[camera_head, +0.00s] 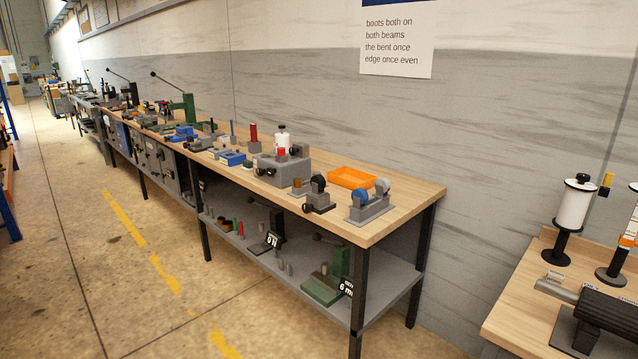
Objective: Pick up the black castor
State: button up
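A small black wheel, which looks like the black castor (318,183), stands near the right end of the long wooden-topped workbench (405,210). It sits upright on or against a dark block (319,203) with a round black knob at its left. I cannot tell how it is held there. My gripper is not in view.
An orange tray (351,178) lies behind the castor, and a grey block fixture (281,168) stands to its left. More tools crowd the bench leftward. A lower shelf (300,262) holds other items. The floor in front is clear. Another bench (510,310) stands at right.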

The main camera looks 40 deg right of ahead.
aim_at(318, 182)
jog(key=u, duration=0.05)
jog(key=i, duration=1.05)
jog(key=u, duration=0.5)
